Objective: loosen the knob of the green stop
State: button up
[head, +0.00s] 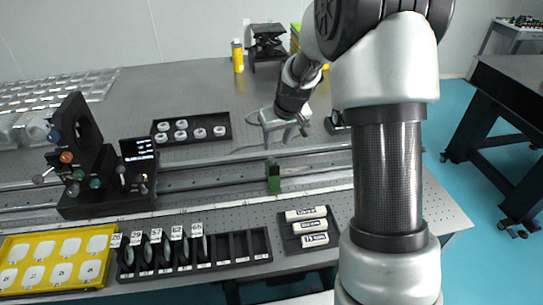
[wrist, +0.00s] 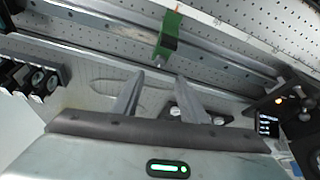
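The green stop (head: 274,184) sits on the rail near the middle of the table. In the wrist view the green stop (wrist: 171,30) is above my fingertips, with a dark block on its side. A small pale piece (wrist: 158,62) at its lower end looks like the knob, but it is too small to tell clearly. My gripper (head: 286,138) is just beyond the stop in the head view. In the wrist view my gripper (wrist: 159,75) is open, its two fingers apart with nothing between the tips. The fingertips are apart from the stop.
Long rails (head: 210,181) run across the table. A tray of white rings (head: 178,139) lies behind them at left. A black apparatus with a display (head: 138,150) stands at the left. A lens rack (head: 225,260) and a black tray of white labelled pieces (head: 283,234) lie in front.

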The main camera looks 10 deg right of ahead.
aim_at(271, 158)
jog(key=x, duration=1)
jog(key=shift+w+f, duration=0.15)
jog(key=shift+f, duration=0.1)
grip_shut()
